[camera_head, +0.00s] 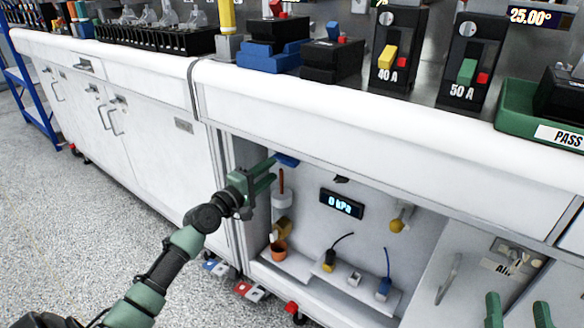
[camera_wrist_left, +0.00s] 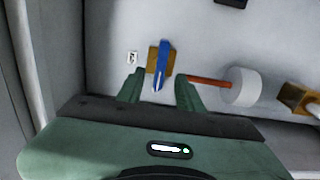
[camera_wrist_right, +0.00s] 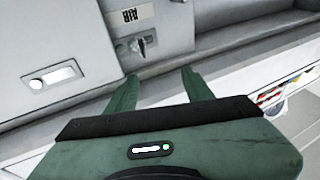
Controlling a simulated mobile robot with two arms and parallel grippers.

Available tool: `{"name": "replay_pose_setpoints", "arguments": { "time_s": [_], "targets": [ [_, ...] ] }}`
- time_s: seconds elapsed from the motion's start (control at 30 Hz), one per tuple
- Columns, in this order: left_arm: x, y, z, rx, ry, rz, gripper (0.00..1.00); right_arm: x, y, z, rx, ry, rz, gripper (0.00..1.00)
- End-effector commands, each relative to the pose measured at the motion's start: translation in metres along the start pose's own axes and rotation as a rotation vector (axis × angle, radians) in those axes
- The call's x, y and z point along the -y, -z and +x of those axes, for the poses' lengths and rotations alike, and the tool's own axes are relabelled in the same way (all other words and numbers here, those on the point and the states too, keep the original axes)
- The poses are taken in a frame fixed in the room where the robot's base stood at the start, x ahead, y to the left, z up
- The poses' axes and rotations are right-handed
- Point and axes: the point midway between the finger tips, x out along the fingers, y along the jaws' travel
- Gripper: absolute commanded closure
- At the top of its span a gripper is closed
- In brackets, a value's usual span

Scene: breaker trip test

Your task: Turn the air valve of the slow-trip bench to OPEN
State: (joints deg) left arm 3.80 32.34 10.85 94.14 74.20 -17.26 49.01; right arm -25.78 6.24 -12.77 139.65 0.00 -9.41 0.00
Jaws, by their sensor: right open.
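A blue lever (camera_wrist_left: 162,62) on a brass valve body (camera_wrist_left: 152,60) is on the inner wall of the open cabinet in the left wrist view. The blue lever also shows at the cabinet's top left in the head view (camera_head: 287,160). My left gripper (camera_head: 272,173) is open in front of it; in the left wrist view its fingers (camera_wrist_left: 158,90) stand either side of the lever's near end. Contact cannot be told. My right gripper (camera_head: 518,299) is open and empty, before a door with an AIR label (camera_wrist_right: 135,15) and a small grey fitting (camera_wrist_right: 143,46).
A red-brown rod with a white cylinder (camera_wrist_left: 243,88) is just right of the left fingers. The cabinet holds a 0 kPa display (camera_head: 342,204), an orange cup (camera_head: 279,249) and corded plugs (camera_head: 383,288). The white counter (camera_head: 300,92) overhangs it. Floor is free at left.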

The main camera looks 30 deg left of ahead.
Motion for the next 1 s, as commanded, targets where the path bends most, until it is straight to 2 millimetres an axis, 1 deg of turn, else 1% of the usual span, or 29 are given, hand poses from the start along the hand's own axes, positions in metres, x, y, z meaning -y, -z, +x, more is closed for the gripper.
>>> {"name": "replay_pose_setpoints", "arguments": {
  "time_s": [0.03, 0.2, 0.3, 0.4, 0.5, 0.77, 0.8, 0.9, 1.0],
  "targets": [
    [-0.001, 0.0, 0.009, 0.0, -0.003, -0.001, 0.64, 0.001, 0.004, 0.0, -0.024, 0.001, 0.001, 0.48],
    [0.001, -0.001, 0.038, 0.0, -0.001, 0.001, 0.64, 0.004, 0.028, -0.001, -0.16, 0.008, 0.005, 0.48],
    [0.002, 0.0, 0.049, 0.0, 0.0, 0.001, 0.64, 0.006, 0.042, -0.003, -0.235, 0.012, 0.008, 0.48],
    [0.002, 0.0, 0.057, 0.0, 0.001, 0.002, 0.64, 0.007, 0.051, -0.006, -0.285, 0.014, 0.01, 0.48],
    [0.001, 0.0, 0.06, 0.0, 0.002, 0.003, 0.64, 0.007, 0.056, -0.007, -0.311, 0.015, 0.012, 0.48],
    [0.001, -0.001, 0.061, 0.0, 0.003, 0.003, 0.64, 0.007, 0.058, -0.007, -0.318, 0.016, 0.012, 0.48],
    [0.001, -0.001, 0.061, 0.0, 0.003, 0.003, 0.75, 0.007, 0.058, -0.007, -0.317, 0.016, 0.012, 0.48],
    [0.001, -0.001, 0.061, 0.0, 0.003, 0.003, 1.0, 0.007, 0.058, -0.007, -0.317, 0.016, 0.012, 0.48],
    [0.001, -0.001, 0.061, 0.0, 0.003, 0.003, 1.0, 0.007, 0.058, -0.007, -0.317, 0.016, 0.012, 0.48]
  ]
}}
